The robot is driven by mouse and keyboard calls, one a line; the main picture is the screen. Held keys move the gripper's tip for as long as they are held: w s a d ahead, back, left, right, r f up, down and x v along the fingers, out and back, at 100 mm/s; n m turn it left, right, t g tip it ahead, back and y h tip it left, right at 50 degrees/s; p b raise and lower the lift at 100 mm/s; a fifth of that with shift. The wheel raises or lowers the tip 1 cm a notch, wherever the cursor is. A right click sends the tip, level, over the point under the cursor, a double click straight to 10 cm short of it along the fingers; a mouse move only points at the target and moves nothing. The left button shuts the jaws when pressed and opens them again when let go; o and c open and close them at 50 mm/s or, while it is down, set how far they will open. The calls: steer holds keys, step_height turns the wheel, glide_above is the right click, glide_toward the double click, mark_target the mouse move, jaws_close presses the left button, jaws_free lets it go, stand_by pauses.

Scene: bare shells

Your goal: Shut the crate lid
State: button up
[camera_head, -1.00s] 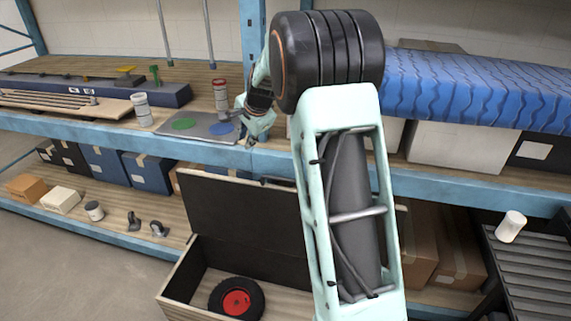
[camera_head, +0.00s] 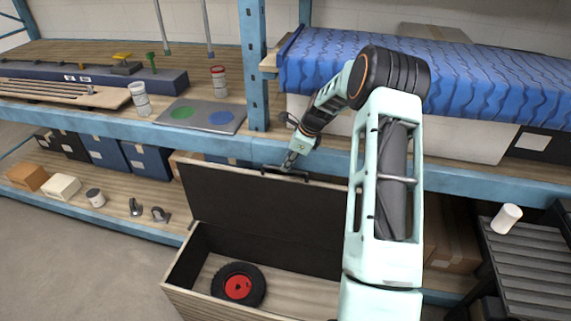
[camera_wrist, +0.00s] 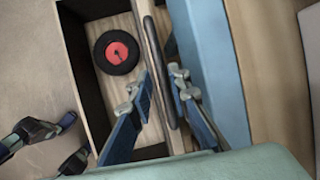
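The wooden crate (camera_head: 180,273) stands open in front of the shelf. Its dark-faced lid (camera_head: 255,213) is raised at the back, with a dark handle (camera_head: 272,169) along its top edge. My gripper (camera_head: 290,162) is at that top edge, by the handle. In the wrist view my gripper (camera_wrist: 160,88) has its fingers apart on either side of the dark handle (camera_wrist: 157,70), with gaps visible. The lid edge (camera_wrist: 145,20) runs beside the handle there. Whether a finger touches the handle is unclear.
A black wheel with a red hub (camera_head: 238,284) lies inside the crate and also shows in the wrist view (camera_wrist: 117,52). The blue shelf beam (camera_head: 150,138) runs close behind the lid. A grey slatted surface with a white cup (camera_head: 506,219) stands at right.

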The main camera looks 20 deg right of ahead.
steer(key=shift+x, duration=1)
jaws_close()
